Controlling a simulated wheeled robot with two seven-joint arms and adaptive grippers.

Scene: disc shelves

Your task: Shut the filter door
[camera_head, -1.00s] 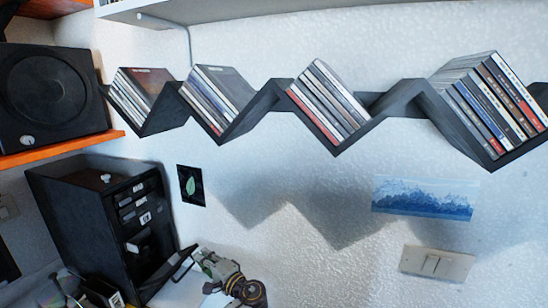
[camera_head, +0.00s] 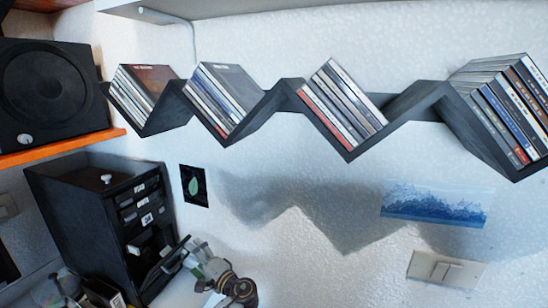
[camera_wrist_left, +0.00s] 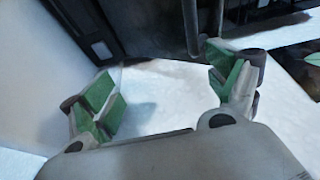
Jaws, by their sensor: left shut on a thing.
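The black tower case (camera_head: 85,225) stands at the lower left in the head view, its front turned to the right. Its filter door (camera_head: 166,266) is a dark panel low on the front, standing ajar at an angle. My left gripper (camera_head: 196,262) is at the door's outer edge. In the left wrist view my left gripper (camera_wrist_left: 168,88) has its green-padded fingers spread apart, with the dark door edge (camera_wrist_left: 193,25) just beyond, near the right finger. The contact itself is hard to see. My right gripper is not in view.
A zigzag black shelf (camera_head: 245,120) with several disc stacks hangs on the wall above. A speaker (camera_head: 52,88) sits on an orange shelf (camera_head: 65,148) over the case. Small items (camera_head: 100,292) crowd the bottom left. The white surface (camera_wrist_left: 160,95) below the left gripper is clear.

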